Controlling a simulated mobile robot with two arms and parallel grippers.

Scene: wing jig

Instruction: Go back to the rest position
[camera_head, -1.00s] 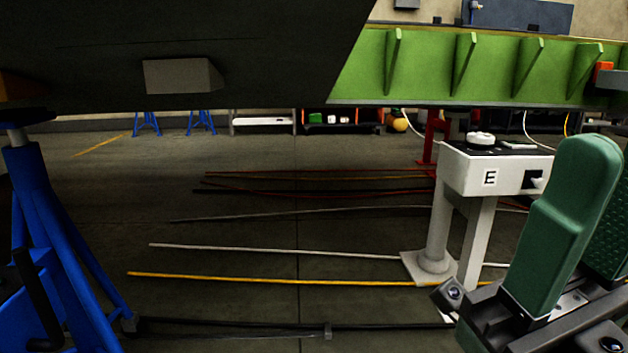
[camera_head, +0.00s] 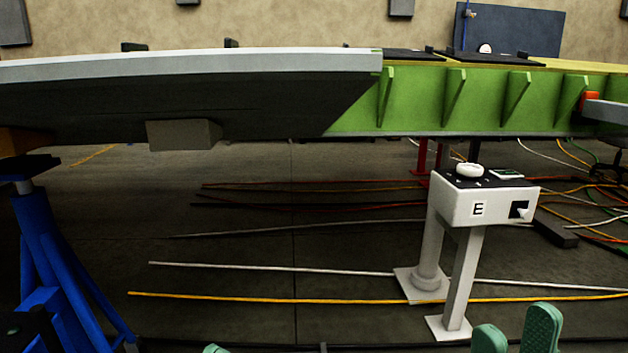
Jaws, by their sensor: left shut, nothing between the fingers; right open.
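My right gripper (camera_head: 516,335) shows at the bottom edge, right of centre, as two green fingertips apart with nothing between them. It is in front of and below the white pedestal marked E. My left gripper (camera_head: 215,349) shows only as a small green tip at the bottom edge, left of centre. It is shut and nothing is seen in it. Most of both grippers and arms is below the picture.
A long wing panel with green ribs (camera_head: 440,100) spans the view. The white pedestal (camera_head: 487,207) stands right of centre, and a blue stand (camera_head: 45,240) at the left. Cables (camera_head: 270,297) cross the floor. Floor between stand and pedestal is otherwise open.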

